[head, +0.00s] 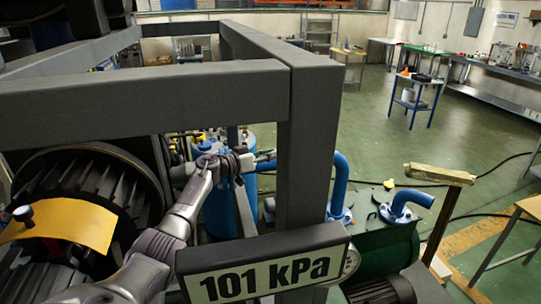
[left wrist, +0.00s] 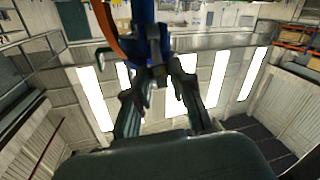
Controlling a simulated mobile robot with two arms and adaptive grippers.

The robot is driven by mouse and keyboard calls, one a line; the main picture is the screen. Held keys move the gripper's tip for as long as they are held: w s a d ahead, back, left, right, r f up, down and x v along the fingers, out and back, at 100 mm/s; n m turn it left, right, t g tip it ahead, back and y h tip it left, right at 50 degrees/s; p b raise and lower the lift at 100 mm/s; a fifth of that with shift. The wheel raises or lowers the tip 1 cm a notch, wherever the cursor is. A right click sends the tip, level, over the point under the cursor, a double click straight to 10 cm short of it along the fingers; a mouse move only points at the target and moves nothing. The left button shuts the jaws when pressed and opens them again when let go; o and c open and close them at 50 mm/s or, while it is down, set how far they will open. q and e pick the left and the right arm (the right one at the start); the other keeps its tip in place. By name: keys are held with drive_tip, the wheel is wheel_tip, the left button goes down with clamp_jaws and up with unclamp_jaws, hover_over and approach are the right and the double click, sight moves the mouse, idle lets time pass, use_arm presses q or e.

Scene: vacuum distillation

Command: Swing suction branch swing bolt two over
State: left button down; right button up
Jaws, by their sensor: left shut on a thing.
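My left arm comes in from the left in the head view, and my left gripper (head: 264,157) is behind the grey frame post, beside blue pipework. In the left wrist view its two fingers (left wrist: 158,82) are closed on a small grey metal piece (left wrist: 158,72), which looks like the swing bolt. The piece sits directly below a blue part (left wrist: 147,28). I cannot tell whether it is the second bolt or how far it is tilted. In the head view the bolt is too small and hidden to make out. My right gripper is not in view.
A thick grey frame (head: 300,130) crosses in front of the arm. A sign reading 101 kPa (head: 265,275) is at the bottom. Blue bent pipes (head: 340,185) rise at the right by a green tank (head: 385,240). In the left wrist view an orange hose (left wrist: 104,22) hangs close by.

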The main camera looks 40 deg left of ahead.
use_arm(q)
drive_tip(key=shift+w+d+r+g+y, duration=0.15)
drive_tip(key=shift+g+y, duration=0.15)
drive_tip(key=shift+g, duration=0.1)
drive_tip(key=c, duration=1.2)
unclamp_jaws()
drive_tip(key=shift+c, duration=0.2)
drive_tip(key=shift+w, duration=0.15)
wheel_tip(320, 180, up, 10)
